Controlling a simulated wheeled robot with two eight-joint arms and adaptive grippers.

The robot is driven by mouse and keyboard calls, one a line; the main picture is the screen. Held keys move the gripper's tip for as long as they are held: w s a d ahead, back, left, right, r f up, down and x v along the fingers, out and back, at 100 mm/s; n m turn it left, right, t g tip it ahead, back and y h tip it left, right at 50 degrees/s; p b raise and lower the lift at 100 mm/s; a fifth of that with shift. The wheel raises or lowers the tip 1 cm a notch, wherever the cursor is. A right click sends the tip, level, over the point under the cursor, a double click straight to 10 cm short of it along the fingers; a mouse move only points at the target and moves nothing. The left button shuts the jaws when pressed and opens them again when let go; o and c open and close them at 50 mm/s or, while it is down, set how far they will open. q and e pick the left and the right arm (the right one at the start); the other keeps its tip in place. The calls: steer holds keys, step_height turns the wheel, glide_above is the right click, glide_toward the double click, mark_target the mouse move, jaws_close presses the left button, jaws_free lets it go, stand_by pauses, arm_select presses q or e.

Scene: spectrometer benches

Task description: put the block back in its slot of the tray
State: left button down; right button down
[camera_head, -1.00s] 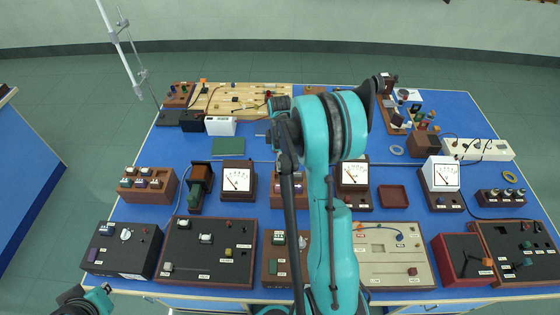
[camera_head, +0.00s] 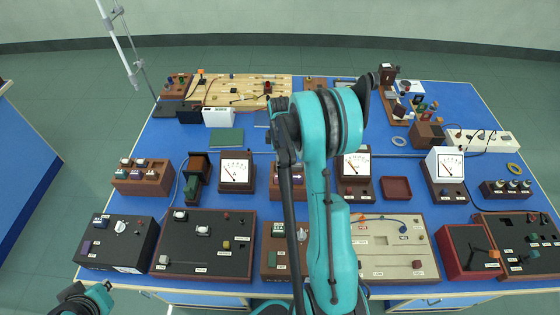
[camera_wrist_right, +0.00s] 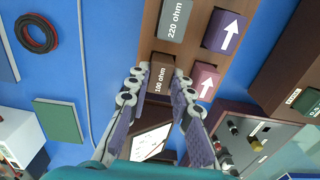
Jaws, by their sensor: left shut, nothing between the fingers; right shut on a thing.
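A brown block marked "100 ohm" (camera_wrist_right: 161,84) is between the fingertips of my right gripper (camera_wrist_right: 160,73), shut on it in the right wrist view. It is at the brown wooden tray (camera_wrist_right: 191,48); I cannot tell if it sits down in its slot. The tray holds a grey "220 ohm" block (camera_wrist_right: 175,18), a purple arrow block (camera_wrist_right: 226,32) and a pink arrow block (camera_wrist_right: 204,81). In the head view my right arm covers much of the tray (camera_head: 276,191) and my right gripper. My left gripper (camera_head: 72,293) is low at the left edge, shut and empty.
Meters (camera_head: 237,172) and (camera_head: 353,170) flank the tray. A dark panel (camera_head: 205,245) and a pale panel (camera_head: 395,250) lie in front. A green plate (camera_head: 225,141) lies behind. A red-brown dish (camera_head: 396,188) is to the right. Bare blue table shows between them.

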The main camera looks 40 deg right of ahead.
steer(key=c, duration=1.3)
jaws_free()
steer(key=shift+o, duration=0.2)
step_height(320, 180, up, 12)
